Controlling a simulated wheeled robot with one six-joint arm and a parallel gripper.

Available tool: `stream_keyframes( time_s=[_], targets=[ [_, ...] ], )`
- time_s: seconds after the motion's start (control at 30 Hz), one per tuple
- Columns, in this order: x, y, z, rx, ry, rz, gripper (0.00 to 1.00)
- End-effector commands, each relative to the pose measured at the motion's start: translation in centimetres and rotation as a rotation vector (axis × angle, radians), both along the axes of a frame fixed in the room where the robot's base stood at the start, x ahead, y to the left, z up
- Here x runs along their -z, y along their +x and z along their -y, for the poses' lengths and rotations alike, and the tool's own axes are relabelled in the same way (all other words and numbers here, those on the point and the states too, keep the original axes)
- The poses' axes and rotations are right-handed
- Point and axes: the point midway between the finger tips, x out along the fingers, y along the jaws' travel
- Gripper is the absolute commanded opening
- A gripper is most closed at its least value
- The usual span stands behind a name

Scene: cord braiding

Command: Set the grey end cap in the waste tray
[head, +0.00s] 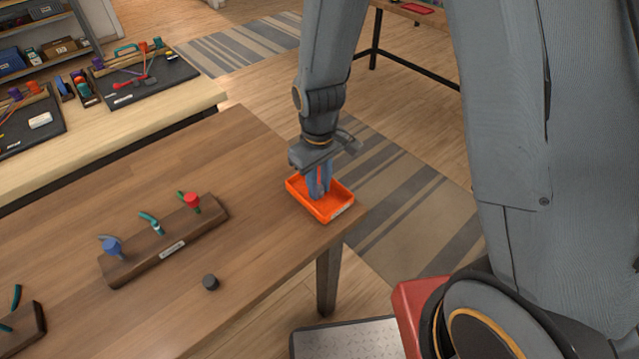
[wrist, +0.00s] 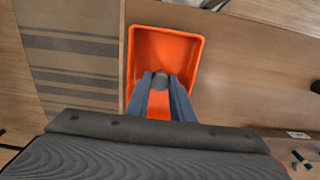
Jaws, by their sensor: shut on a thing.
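The orange waste tray (head: 335,215) sits at the table's right corner in the head view, and it fills the middle of the wrist view (wrist: 197,55). My gripper (head: 319,193) points down inside the tray's outline. In the wrist view its blue fingers (wrist: 160,82) are shut on a round grey end cap (wrist: 160,79), seen over the tray floor. I cannot tell whether the cap touches the floor.
Another dark grey cap (head: 210,283) stands on the table, left of and nearer than the tray. A wooden rack (head: 165,245) with blue, teal and red-topped pieces stands further left. The table between rack and tray is clear. The table edge lies close beside the tray.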

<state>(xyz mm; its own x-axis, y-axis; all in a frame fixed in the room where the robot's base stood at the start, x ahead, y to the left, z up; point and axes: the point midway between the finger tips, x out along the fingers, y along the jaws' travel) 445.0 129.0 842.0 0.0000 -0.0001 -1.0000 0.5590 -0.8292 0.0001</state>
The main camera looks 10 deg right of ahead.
Motion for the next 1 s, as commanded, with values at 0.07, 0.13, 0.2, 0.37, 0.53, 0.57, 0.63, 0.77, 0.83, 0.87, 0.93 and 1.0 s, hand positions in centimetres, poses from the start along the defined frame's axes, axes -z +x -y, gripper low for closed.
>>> stream_keyframes(
  time_s=[0.07,0.13,0.2,0.37,0.53,0.57,0.63,0.77,0.83,0.87,0.93,1.0],
  targets=[
    [0.0,0.0,0.0,0.000,0.000,0.000,0.00],
    [0.1,0.0,0.0,0.000,0.000,0.000,0.00],
    [0.4,0.0,0.0,0.000,0.000,0.000,0.00],
    [0.3,0.0,0.0,0.000,0.000,0.000,0.39],
    [0.3,0.0,0.0,0.000,0.000,0.000,0.39],
    [0.3,0.0,0.0,0.000,0.000,0.000,0.39],
    [0.2,0.0,0.0,0.000,0.000,0.000,0.39],
    [-0.5,0.1,0.0,0.000,0.000,0.002,0.39],
    [-1.2,0.2,-0.1,0.000,0.001,0.004,0.39],
    [-1.6,0.1,-0.1,0.000,0.001,0.004,0.39],
    [-2.6,0.2,-0.1,0.000,0.001,0.005,0.39],
    [-3.7,0.2,-0.1,0.000,0.002,0.006,0.39]
  ],
)
